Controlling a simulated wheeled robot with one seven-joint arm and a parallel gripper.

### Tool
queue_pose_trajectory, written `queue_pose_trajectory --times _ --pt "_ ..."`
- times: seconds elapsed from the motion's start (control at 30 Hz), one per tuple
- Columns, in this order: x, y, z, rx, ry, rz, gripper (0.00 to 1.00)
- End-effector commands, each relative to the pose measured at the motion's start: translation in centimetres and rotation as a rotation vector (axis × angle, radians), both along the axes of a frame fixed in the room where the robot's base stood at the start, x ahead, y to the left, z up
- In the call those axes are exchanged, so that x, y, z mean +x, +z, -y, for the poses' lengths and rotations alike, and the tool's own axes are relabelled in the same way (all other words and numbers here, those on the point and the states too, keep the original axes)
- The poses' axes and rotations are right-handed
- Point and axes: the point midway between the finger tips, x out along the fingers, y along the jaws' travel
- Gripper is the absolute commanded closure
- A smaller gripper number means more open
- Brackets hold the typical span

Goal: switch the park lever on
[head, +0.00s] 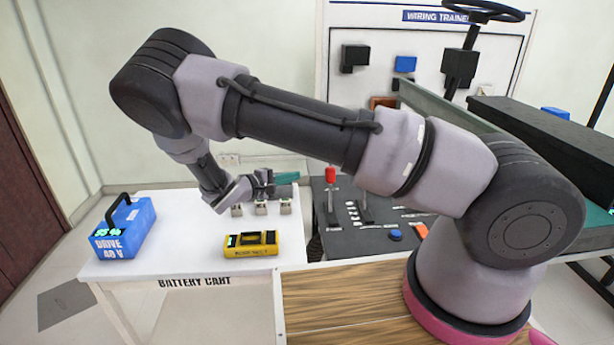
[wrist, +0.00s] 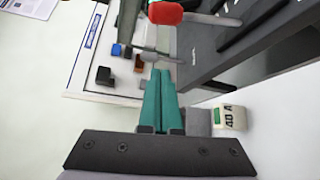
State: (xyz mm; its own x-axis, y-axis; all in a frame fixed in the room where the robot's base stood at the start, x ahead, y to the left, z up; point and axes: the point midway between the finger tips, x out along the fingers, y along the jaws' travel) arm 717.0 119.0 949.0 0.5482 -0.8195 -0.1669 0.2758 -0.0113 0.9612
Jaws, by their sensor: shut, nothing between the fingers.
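A lever with a red knob (head: 330,174) stands upright at the left of the dark control panel (head: 345,237). A second, black lever (head: 365,203) stands to its right. The labels are too small to read, so I cannot tell for sure which is the park lever. My gripper (head: 297,177) has teal fingers, shut and empty, pointing right toward the red-knobbed lever, with a gap in the head view. In the wrist view the shut fingers (wrist: 160,72) point up the picture, and the red knob (wrist: 165,13) lies beyond their tips.
Small metal-topped blocks (head: 260,208) stand on the white battery cart (head: 185,245) below my gripper; one reads 40 A in the wrist view (wrist: 230,118). A yellow meter (head: 251,245) and a blue battery (head: 124,228) are also there. A blue button (head: 395,236) is on the panel.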

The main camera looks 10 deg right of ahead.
Motion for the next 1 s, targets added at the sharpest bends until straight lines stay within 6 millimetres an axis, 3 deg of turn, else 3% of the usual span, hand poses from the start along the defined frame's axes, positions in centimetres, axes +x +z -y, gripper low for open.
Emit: queue_pose_trajectory --times 0.47,0.7,1.0 --pt "5.1 -1.6 7.9 -0.002 -0.005 -0.001 1.0" --pt "2.0 -0.6 8.5 0.0 -0.001 0.0 1.0" --pt "1.3 -0.5 8.7 0.001 -0.001 0.0 1.0"
